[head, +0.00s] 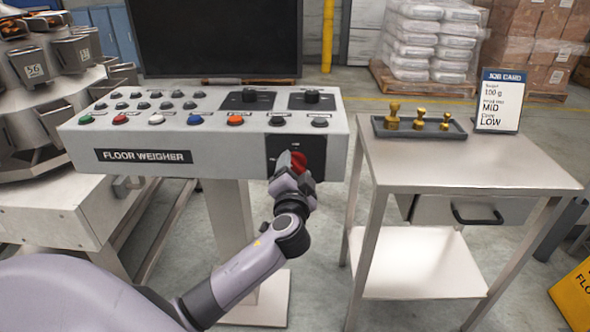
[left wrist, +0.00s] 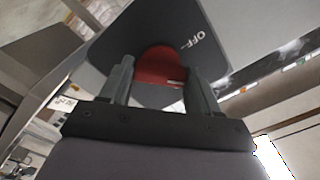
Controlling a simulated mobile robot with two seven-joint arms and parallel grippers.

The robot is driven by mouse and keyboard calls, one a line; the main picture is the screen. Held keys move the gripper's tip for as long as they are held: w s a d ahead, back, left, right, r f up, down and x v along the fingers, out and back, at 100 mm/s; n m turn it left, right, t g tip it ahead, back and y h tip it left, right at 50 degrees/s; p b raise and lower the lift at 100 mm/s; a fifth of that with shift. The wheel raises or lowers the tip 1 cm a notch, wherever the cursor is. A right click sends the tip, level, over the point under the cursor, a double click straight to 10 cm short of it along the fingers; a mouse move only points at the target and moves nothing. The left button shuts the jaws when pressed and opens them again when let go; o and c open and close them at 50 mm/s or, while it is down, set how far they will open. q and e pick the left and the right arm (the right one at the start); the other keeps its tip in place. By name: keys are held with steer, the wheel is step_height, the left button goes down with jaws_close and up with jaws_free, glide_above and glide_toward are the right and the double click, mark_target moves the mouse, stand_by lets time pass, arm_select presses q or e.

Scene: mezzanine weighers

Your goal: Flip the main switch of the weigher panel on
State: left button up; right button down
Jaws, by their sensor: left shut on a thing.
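The weigher panel (head: 225,150) is a light grey console marked FLOOR WEIGHER, with coloured buttons and knobs on its sloped top. Its main switch (head: 299,160) is a red handle on a dark plate (head: 283,146) at the right end of the front face. My left gripper (head: 290,178) is at the switch, its two fingers on either side of the red handle. In the left wrist view the fingers are shut on the red main switch (left wrist: 160,66), and OFF is legible on the dark plate (left wrist: 130,40). My right gripper is not in view.
A steel side table (head: 465,165) stands to the right, with a tray (head: 418,134) of brass weights and a job card (head: 500,100). A dark screen (head: 215,40) rises behind the panel. A multihead machine (head: 50,80) stands at left. A yellow floor sign (head: 575,295) is at lower right.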

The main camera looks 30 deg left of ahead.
arm_select(q)
steer(key=shift+m, duration=0.5)
steer(key=m+p, duration=0.2)
steer(key=m, duration=0.1)
steer(key=shift+m+p, duration=0.9)
steer(key=shift+m, duration=1.3)
steer(key=o, duration=1.1)
steer(key=shift+c, duration=0.2)
steer(key=shift+s, duration=0.15)
steer(key=v, duration=0.7)
steer(key=shift+b, duration=0.35)
steer(key=shift+f, duration=0.1)
